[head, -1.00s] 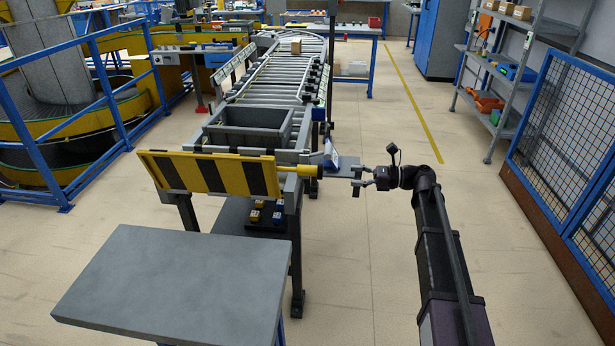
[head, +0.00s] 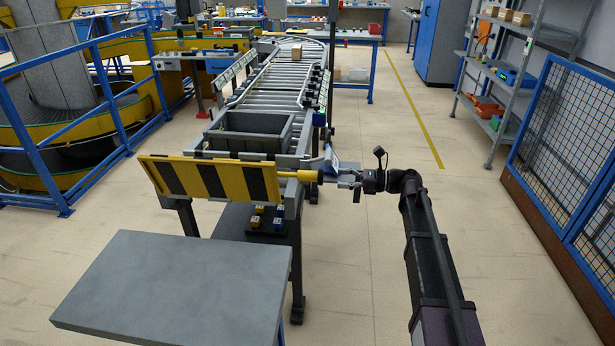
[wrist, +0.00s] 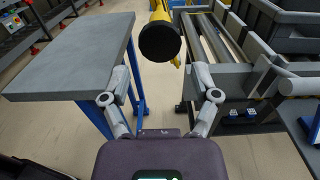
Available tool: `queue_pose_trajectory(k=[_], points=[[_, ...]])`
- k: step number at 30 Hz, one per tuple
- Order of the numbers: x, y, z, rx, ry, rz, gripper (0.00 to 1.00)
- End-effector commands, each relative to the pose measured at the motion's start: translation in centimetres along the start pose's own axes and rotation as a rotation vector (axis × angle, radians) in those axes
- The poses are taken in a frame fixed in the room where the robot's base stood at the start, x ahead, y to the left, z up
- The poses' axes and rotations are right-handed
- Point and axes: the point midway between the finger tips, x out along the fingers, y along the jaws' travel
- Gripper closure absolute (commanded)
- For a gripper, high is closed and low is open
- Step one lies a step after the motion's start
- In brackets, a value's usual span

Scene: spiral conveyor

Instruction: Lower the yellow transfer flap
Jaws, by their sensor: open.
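The yellow transfer flap (head: 210,177) with black stripes stands raised and tilted at the near end of the conveyor. A yellow handle (head: 290,174) sticks out from its right side and ends in a black knob (head: 310,176). My gripper (head: 341,178) is just right of the knob, pointing left at it, open and empty. In the wrist view the round black knob (wrist: 160,41) faces me, ahead of and centred between the spread fingers of my gripper (wrist: 161,72). The gripper looks apart from the knob. The flap's face is mostly hidden behind the knob there.
A grey table (head: 175,290) stands in front of the flap, with a gap between it and the conveyor (head: 275,80). A grey tote (head: 250,132) sits on the rollers behind the flap. A blue mesh fence (head: 565,160) stands at right; the floor between is clear.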

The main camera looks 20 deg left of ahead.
Motion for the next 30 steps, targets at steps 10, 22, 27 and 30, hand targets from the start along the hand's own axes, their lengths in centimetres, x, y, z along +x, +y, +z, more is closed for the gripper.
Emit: queue_pose_trajectory(k=[10,22,27,30], points=[[5.5,0.0,0.0,0.000,0.000,0.003,0.22],[9.7,0.0,0.0,0.000,0.000,0.001,0.22],[10.1,0.0,0.0,0.000,0.000,0.001,0.22],[10.1,0.0,0.0,0.000,0.000,0.001,0.22]])
